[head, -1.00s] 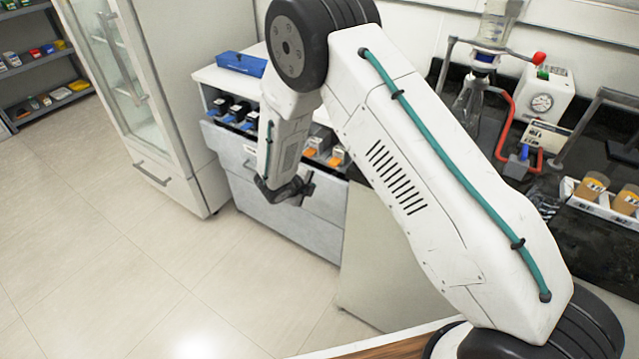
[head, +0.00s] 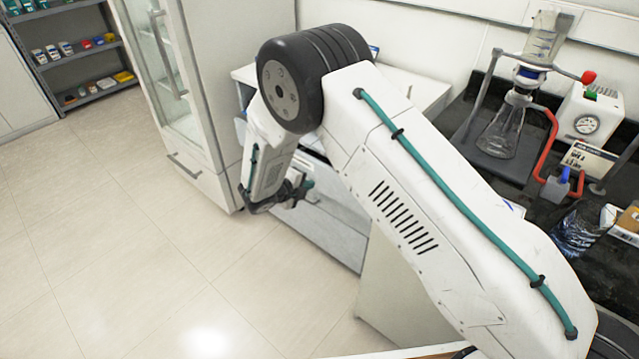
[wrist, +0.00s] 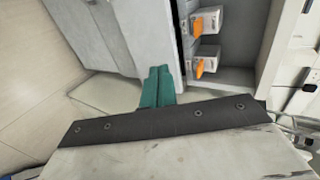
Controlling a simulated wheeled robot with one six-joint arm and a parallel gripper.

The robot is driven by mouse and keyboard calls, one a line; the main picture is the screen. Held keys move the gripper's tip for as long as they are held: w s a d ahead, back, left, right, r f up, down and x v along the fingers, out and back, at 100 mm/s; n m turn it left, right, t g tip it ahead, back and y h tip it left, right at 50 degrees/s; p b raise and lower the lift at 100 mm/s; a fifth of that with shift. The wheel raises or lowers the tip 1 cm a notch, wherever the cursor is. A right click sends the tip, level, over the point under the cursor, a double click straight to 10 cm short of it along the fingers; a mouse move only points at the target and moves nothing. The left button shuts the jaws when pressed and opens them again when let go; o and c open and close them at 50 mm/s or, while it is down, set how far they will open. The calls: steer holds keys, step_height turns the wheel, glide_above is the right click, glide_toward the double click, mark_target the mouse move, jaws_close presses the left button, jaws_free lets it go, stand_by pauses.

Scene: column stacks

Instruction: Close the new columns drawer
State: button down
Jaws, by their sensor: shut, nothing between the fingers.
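A white-grey drawer cabinet (head: 345,232) stands against the wall in the head view, mostly hidden behind my arm. The wrist view shows a pale grey drawer front (wrist: 128,32) with a label plate. Beside it is an open drawer space holding boxes with orange ends (wrist: 206,66). I cannot read which drawer is for new columns. My gripper (wrist: 157,84) has teal fingers, which are shut and empty. They lie close to the drawer front's edge; contact is unclear. In the head view my gripper (head: 306,187) is in front of the cabinet.
A tall glass-door cabinet (head: 185,90) stands close to the left of the drawer cabinet. A dark bench at right holds a glass flask (head: 503,130) and a gauge box (head: 590,115). The floor (head: 130,250) at front left is clear.

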glide_toward(336, 176)
step_height(336, 176, down, 3)
steer(key=w+d, duration=0.3)
steer(key=shift+w+d, duration=0.4)
steer(key=shift+w, duration=0.05)
